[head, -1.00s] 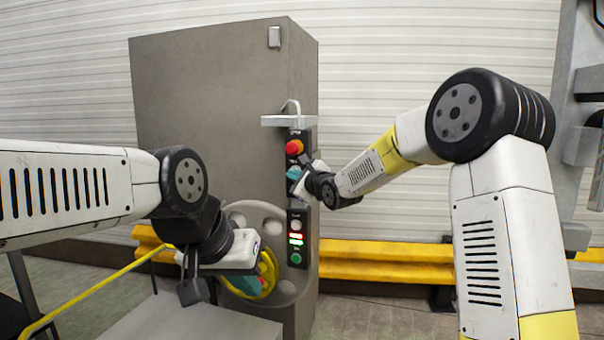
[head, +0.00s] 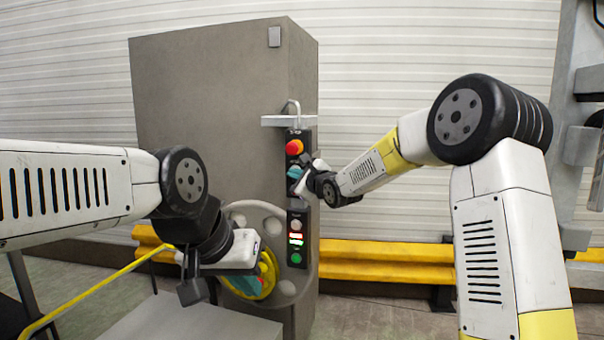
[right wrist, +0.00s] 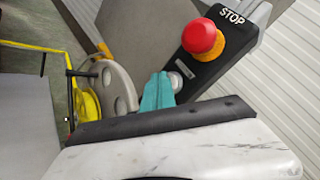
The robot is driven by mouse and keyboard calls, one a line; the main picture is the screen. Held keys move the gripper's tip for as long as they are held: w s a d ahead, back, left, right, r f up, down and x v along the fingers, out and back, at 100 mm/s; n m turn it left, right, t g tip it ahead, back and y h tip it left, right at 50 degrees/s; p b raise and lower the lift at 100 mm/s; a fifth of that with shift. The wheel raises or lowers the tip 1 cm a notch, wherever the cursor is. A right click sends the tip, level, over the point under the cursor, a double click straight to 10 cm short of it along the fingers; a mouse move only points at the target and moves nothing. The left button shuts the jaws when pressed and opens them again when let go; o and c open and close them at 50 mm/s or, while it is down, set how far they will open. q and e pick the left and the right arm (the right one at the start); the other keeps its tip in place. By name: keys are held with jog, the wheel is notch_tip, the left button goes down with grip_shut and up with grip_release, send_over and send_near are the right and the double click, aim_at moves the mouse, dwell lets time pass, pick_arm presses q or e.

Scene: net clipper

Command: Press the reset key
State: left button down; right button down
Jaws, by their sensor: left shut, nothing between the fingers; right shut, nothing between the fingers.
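The upper control box (head: 300,136) on the grey cabinet carries a red stop knob (head: 294,147) on a yellow collar, labelled STOP in the right wrist view (right wrist: 203,37). Below the knob, a pale round button (right wrist: 181,73) shows in the right wrist view, partly covered by my right gripper's teal fingertips (right wrist: 158,92). My right gripper (head: 295,173) is shut and empty at this button; whether it touches is unclear. No reset label is readable. My left gripper (head: 243,284) is shut and empty in front of the yellow handwheel (head: 268,272).
The grey cabinet (head: 205,110) stands before a white slatted wall. A yellow rail (head: 385,252) runs behind. A grey surface (head: 185,322) lies below my left gripper.

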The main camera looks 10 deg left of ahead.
jog(key=shift+w, duration=0.35)
jog(key=shift+s, duration=0.2)
dwell(0.4)
jog(key=shift+s+a, duration=0.1)
jog(key=shift+s, duration=0.55)
jog(key=s, duration=0.2)
jog(key=s+a, duration=0.1)
jog(key=s, duration=0.2)
jog(key=shift+d, duration=0.1)
dwell(0.5)
